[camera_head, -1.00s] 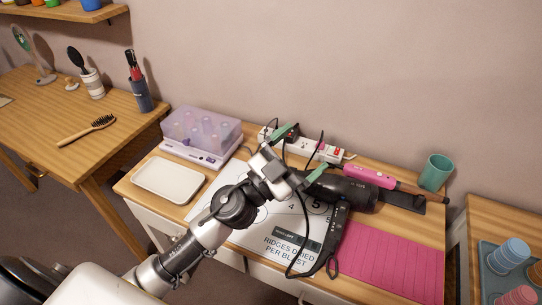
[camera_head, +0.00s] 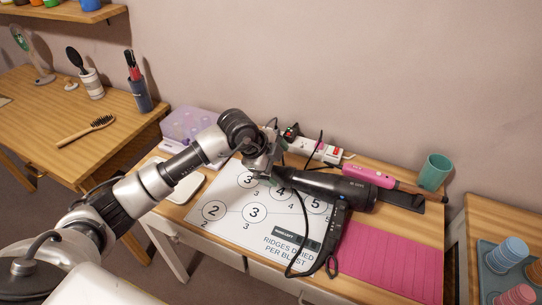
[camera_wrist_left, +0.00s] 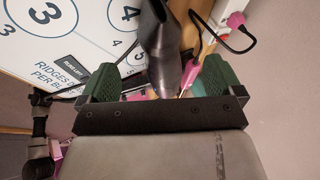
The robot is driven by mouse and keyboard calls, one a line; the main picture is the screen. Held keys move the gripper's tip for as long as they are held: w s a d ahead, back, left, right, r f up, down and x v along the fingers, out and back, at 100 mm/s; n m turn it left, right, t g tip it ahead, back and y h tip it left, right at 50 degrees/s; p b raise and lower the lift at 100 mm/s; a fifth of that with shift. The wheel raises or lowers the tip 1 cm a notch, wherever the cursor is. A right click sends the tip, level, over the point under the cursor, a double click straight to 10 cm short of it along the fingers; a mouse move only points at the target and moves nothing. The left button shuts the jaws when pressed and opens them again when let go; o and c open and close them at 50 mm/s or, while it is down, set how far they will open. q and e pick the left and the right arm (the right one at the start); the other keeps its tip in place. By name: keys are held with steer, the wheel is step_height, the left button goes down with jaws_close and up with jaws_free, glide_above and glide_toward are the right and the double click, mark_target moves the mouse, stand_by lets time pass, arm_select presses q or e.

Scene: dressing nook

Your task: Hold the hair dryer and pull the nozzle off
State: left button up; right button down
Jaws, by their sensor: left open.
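The black hair dryer (camera_head: 345,189) lies on the desk on its side. Its barrel points left and its handle (camera_head: 334,232) reaches toward the front. The dark tapered nozzle (camera_head: 291,178) is at the barrel's left end, near my left gripper (camera_head: 267,168). The fingers are open, and I see no clear contact with the nozzle. My arm partly hides the fingertips in the head view. My right gripper is not in view.
A printed mat (camera_head: 232,222) lies under the dryer and a pink mat (camera_head: 385,262) lies right of it. The dryer's black cord loops in front of the barrel.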

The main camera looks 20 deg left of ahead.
mark_target(286, 173)
arm_select(q)
steer(key=x, duration=0.8)
steer(key=shift+d+f, duration=0.1)
steer(key=shift+d, duration=0.1)
